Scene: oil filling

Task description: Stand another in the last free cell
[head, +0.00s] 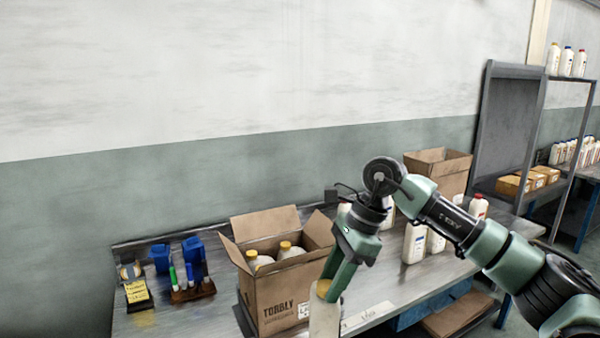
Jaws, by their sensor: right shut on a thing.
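An open cardboard box (277,302) with its flaps out stands on the workbench. Two white bottles with yellow caps (287,249) show inside it, and the rest of its inside is hidden by the front wall. My right gripper (335,284) points down and is shut on a white bottle with a yellow cap (325,319). That bottle is upright in front of the box's right side, and its lower part is cut off by the picture's bottom edge. My left gripper is not in the picture.
White bottles (413,243), one with a red cap (479,206), stand on the bench (400,283) to the right. A second open box (440,170) is behind my right arm. A marker holder (193,291) and a yellow notepad (137,292) are at left.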

